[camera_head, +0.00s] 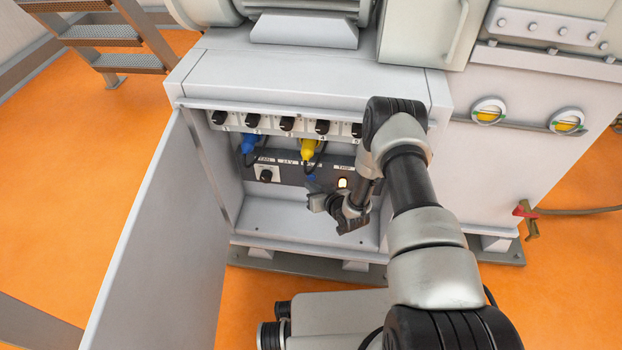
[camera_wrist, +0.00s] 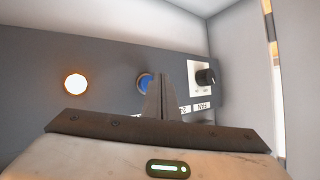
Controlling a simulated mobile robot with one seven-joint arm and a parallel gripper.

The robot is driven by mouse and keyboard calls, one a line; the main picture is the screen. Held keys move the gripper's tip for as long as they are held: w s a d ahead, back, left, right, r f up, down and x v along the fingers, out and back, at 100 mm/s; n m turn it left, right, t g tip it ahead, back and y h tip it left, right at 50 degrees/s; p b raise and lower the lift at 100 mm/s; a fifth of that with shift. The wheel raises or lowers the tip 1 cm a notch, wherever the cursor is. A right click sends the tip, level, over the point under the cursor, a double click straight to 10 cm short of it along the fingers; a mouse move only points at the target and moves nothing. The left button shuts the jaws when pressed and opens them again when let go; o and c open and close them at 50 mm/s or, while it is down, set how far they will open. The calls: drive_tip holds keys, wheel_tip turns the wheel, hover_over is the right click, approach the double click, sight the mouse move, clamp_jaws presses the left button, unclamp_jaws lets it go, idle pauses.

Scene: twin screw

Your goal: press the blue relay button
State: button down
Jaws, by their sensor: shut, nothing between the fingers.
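The blue relay button (camera_head: 311,178) is on the dark panel inside the open cabinet. In the head view it sits just above my gripper (camera_head: 312,198), partly hidden. In the wrist view the blue button (camera_wrist: 145,82) is a round blue disc, with its right edge covered by my gripper's fingers (camera_wrist: 167,82). The fingers are together and hold nothing. They point toward the panel close to the button. I cannot tell whether they touch it.
A glowing lamp (camera_head: 342,183) sits beside the button. A black rotary knob (camera_head: 266,175) is left on the panel. Blue (camera_head: 248,143) and yellow (camera_head: 307,148) plugs hang above with cables. The open cabinet door (camera_head: 165,235) stands at left. The cabinet floor (camera_head: 275,220) is bare.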

drive_tip(key=shift+w, duration=0.25)
drive_tip(key=shift+w+d, duration=0.2)
drive_tip(key=shift+w, duration=0.3)
idle(0.8)
drive_tip(key=shift+s, duration=0.15)
drive_tip(key=shift+s+a+p, duration=0.2)
drive_tip(key=shift+s+p, duration=0.1)
drive_tip(key=shift+s, duration=0.45)
drive_tip(key=shift+s, duration=0.1)
drive_tip(key=s, duration=0.2)
drive_tip(key=s+a+p, duration=0.1)
drive_tip(key=s, duration=0.1)
drive_tip(key=shift+s+p, duration=0.3)
drive_tip(key=shift+s, duration=0.05)
idle(0.4)
